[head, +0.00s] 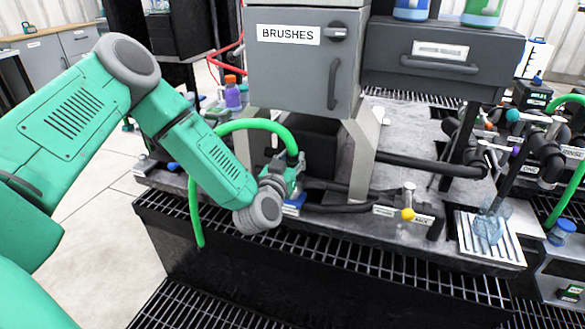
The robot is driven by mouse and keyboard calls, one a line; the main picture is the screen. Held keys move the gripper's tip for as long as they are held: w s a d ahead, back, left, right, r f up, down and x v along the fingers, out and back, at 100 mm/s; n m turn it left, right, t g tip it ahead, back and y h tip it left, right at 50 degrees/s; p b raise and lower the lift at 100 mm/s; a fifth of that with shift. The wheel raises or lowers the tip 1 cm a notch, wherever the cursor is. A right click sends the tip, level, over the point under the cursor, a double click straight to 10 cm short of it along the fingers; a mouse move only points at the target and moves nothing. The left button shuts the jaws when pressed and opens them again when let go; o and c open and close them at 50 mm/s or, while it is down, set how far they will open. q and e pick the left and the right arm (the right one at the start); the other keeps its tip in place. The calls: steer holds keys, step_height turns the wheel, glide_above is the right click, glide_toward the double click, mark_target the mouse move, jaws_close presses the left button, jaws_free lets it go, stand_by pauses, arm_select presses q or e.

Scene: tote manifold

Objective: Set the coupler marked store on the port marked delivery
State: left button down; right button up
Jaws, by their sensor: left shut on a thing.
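My left gripper (285,182) is at the end of the green arm from the left, low in front of the grey cabinet's leg. It is shut on the end fitting of a green hose (258,124), which I take to be the coupler. The hose arcs over the wrist and hangs down behind the arm. The fitting is mostly hidden by the fingers, and I cannot read a store mark on it. A blue part (294,204) shows just below the fingers; I cannot tell whether they touch. No delivery mark is legible. My right gripper is not in view.
The cabinet labelled BRUSHES (290,60) stands close above the gripper. Black pipes with a yellow-knobbed valve (407,213) lie to the right. A ribbed tray (470,245) holds clear cups. Black grating (345,258) runs along the front. More hoses and labelled pipes crowd the right.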

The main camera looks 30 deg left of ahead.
arm_select(q)
step_height(320, 180, down, 2)
steer(key=shift+f, duration=0.15)
steer(key=c, duration=1.3)
jaws_free()
